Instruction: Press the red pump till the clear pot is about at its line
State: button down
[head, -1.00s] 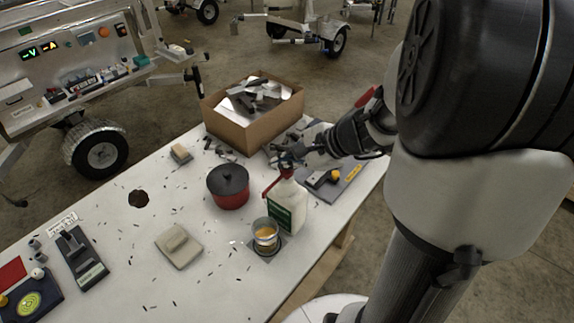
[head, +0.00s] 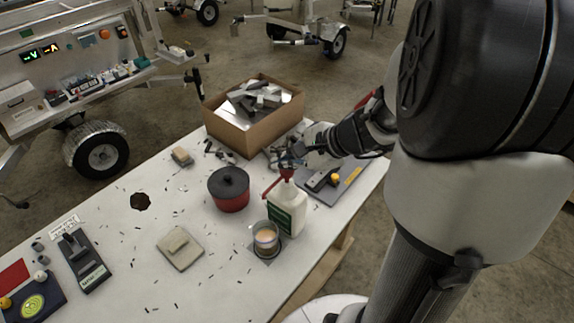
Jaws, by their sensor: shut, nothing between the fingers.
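The white pump bottle (head: 288,212) with a green label stands upright near the table's front right edge. Its red pump (head: 286,174) has a spout pointing left and down toward the clear pot. The clear pot (head: 266,238) stands just in front of the bottle on a dark round base and holds pale tan contents. Its line is too small to make out. My gripper (head: 287,160) is shut and empty, right above the red pump. I cannot tell whether it touches the pump's top.
A dark-lidded red pot (head: 229,189) stands left of the bottle. A cardboard box (head: 250,130) of metal pieces is behind. A grey plate with a tool (head: 330,181) lies right of the bottle. A beige block (head: 180,248) lies on the left, with small scraps around it.

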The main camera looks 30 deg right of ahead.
aim_at(286, 172)
jog(key=shift+r, duration=0.5)
notch_tip(286, 172, up, 5)
jog(key=p, duration=0.4)
jog(key=shift+p, duration=0.3)
dwell(0.4)
